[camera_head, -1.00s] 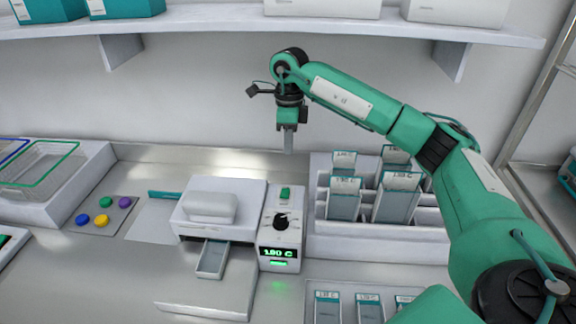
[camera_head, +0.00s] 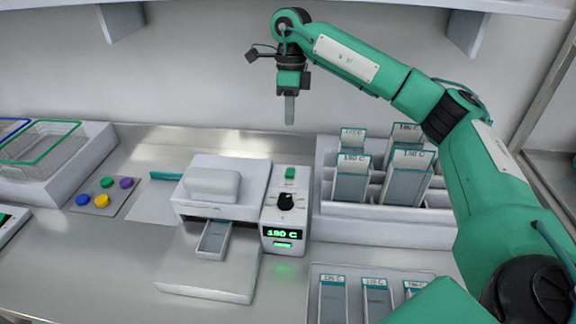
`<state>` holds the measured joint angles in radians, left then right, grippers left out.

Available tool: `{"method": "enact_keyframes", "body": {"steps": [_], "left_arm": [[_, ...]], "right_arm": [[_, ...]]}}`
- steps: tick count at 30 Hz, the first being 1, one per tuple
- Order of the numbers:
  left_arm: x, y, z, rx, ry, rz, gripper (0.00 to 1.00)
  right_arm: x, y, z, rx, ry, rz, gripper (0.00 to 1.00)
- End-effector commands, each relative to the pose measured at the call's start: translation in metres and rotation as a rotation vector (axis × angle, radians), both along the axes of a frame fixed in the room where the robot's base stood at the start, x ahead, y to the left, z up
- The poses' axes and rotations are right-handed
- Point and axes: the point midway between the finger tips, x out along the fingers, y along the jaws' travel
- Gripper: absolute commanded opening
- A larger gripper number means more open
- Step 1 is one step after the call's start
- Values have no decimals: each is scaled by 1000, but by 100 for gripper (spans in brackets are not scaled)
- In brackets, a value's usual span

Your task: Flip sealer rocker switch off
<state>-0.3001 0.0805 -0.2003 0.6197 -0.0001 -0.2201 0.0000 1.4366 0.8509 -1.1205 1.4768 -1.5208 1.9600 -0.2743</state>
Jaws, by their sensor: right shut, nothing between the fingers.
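The sealer (camera_head: 225,187) is a white boxy unit on the bench, with a control box (camera_head: 286,220) on its right side. On top of the control box is a green rocker switch (camera_head: 290,173), with a black dial (camera_head: 286,201) in front of it. The green display (camera_head: 282,233) is lit and reads "180 C". My right gripper (camera_head: 289,122) is shut and empty, pointing down above and behind the rocker switch, apart from it. My left gripper is not in view.
A white rack with several labelled pouches (camera_head: 352,178) stands right of the control box. A tray of pouches (camera_head: 328,298) lies in front. Wire baskets (camera_head: 45,150) and coloured discs (camera_head: 101,200) are at left. A shelf (camera_head: 440,6) hangs above.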

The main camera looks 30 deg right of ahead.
Motion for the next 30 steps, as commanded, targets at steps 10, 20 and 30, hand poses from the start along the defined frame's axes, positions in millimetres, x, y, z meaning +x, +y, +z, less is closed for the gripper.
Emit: {"method": "enact_keyframes", "body": {"steps": [10, 20, 30], "left_arm": [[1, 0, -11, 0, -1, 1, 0], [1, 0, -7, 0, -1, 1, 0], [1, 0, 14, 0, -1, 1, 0]], "right_arm": [[-1, 4, 2, 11, 15, -2, 0], [-2, 5, -7, 10, 16, -2, 0], [-14, 12, -70, 10, 20, -1, 0]]}}
